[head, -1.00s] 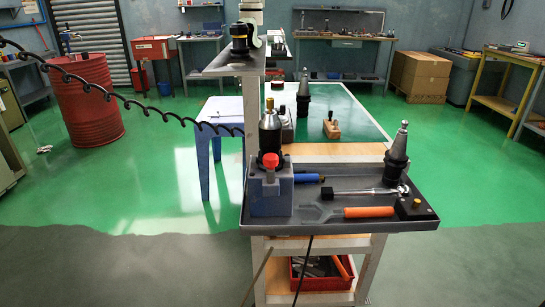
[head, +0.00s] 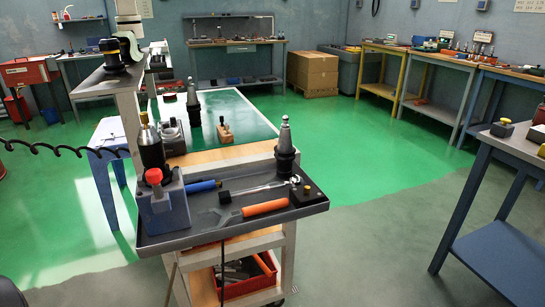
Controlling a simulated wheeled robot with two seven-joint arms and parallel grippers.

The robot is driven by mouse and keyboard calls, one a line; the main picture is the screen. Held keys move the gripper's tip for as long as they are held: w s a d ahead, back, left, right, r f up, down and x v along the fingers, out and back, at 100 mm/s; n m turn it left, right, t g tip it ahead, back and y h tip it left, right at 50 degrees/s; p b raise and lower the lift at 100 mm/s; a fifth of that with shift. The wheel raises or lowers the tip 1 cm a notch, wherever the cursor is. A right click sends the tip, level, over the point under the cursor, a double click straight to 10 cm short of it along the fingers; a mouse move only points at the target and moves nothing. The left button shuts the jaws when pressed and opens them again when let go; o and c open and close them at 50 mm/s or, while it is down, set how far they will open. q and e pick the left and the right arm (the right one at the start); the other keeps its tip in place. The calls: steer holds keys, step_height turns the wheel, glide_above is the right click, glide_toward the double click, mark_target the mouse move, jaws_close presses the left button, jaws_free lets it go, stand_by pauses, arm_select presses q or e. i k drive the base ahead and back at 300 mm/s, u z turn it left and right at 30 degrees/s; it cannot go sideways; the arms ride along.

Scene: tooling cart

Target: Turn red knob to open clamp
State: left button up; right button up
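A black tool holder with a brass-coloured tip (head: 150,146) stands upright in the clamp, just behind the knob. Whether the clamp is open or shut cannot be told. Neither of my grippers is in view.
A blue workbench (head: 490,165) stands at the right. Green floor between is clear.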

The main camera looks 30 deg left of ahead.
mark_target(154, 176)
steer(key=z, duration=0.7)
steer(key=k, duration=0.55)
steer(key=u, duration=2.2)
